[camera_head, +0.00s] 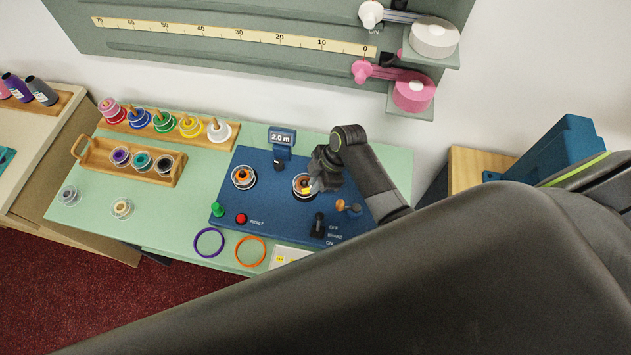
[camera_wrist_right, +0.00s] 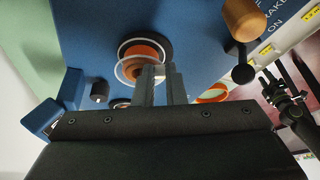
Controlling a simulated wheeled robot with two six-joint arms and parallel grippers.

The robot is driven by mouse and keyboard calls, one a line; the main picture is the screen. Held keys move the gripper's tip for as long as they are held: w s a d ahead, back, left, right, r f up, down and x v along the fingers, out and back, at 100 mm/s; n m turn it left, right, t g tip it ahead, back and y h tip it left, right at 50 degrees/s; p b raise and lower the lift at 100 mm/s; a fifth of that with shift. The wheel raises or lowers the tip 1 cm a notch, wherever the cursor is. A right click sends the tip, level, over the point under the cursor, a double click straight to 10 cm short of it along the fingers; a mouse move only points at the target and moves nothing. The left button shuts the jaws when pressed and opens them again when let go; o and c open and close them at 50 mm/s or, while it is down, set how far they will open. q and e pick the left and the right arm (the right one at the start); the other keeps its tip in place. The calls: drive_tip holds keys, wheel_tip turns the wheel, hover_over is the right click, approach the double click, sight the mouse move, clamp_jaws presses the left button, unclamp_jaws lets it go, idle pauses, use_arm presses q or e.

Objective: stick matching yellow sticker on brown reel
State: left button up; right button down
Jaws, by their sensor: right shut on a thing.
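The reel with a brown-orange core (camera_head: 299,181) sits on the right spindle of the blue board, and its round flange shows in the right wrist view (camera_wrist_right: 127,70). My right gripper (camera_head: 311,188) is at this reel's right side. It is shut on a small yellow sticker (camera_head: 306,190), which shows pale between the fingertips in the right wrist view (camera_wrist_right: 158,71). The sticker overlaps the reel in both views; I cannot tell whether it touches. The white sticker sheet (camera_head: 291,252) with yellow stickers lies at the counter's front edge, partly hidden by my arm.
Another reel (camera_head: 243,177) sits on the board's left spindle. A green knob (camera_head: 217,209), red button (camera_head: 241,218) and black lever (camera_head: 318,225) stand on the blue board (camera_head: 270,203). Purple (camera_head: 195,242) and orange (camera_head: 237,251) rings lie in front. A wooden spool rack (camera_head: 115,157) is left.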

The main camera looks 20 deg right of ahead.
drive_tip(key=c, duration=1.4)
unclamp_jaws()
drive_tip(key=shift+r, duration=0.15)
drive_tip(key=shift+a+r, duration=0.1)
drive_tip(key=shift+r, duration=1.5)
wheel_tip(320, 180, up, 4)
drive_tip(key=shift+f, duration=0.2)
drive_tip(key=shift+f, duration=0.1)
